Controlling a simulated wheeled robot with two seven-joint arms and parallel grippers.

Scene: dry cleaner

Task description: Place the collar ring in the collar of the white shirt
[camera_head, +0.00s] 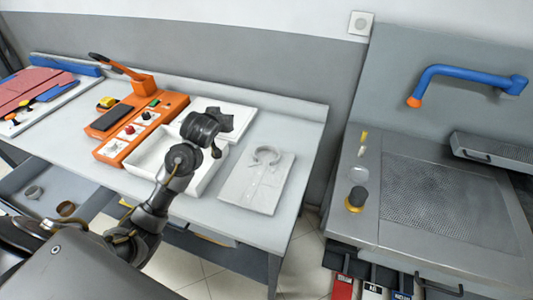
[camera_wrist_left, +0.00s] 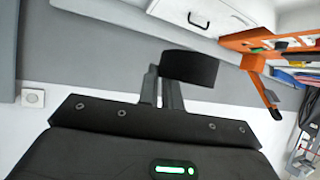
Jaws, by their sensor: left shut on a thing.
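The white shirt (camera_head: 244,190) lies folded flat on the table, right of the white tray. Its collar (camera_head: 266,154) stands up as an open loop at the far end, with nothing seen inside it. My left arm reaches in from the lower left, and its gripper (camera_head: 214,135) is above the table, left of the collar and apart from it. In the left wrist view my left gripper (camera_wrist_left: 161,80) is shut on a dark band, the collar ring (camera_wrist_left: 190,68). The fingers pinch it at one side. In the head view the ring is hard to tell from the dark gripper. My right gripper is not in view.
A white tray (camera_head: 151,156) and an orange unit (camera_head: 120,145) with buttons and a handle stand left of the shirt. An open drawer (camera_head: 88,203) holds a grey ring (camera_head: 33,192) and a brown ring (camera_head: 67,209). A metal counter (camera_head: 370,226) stands at right.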

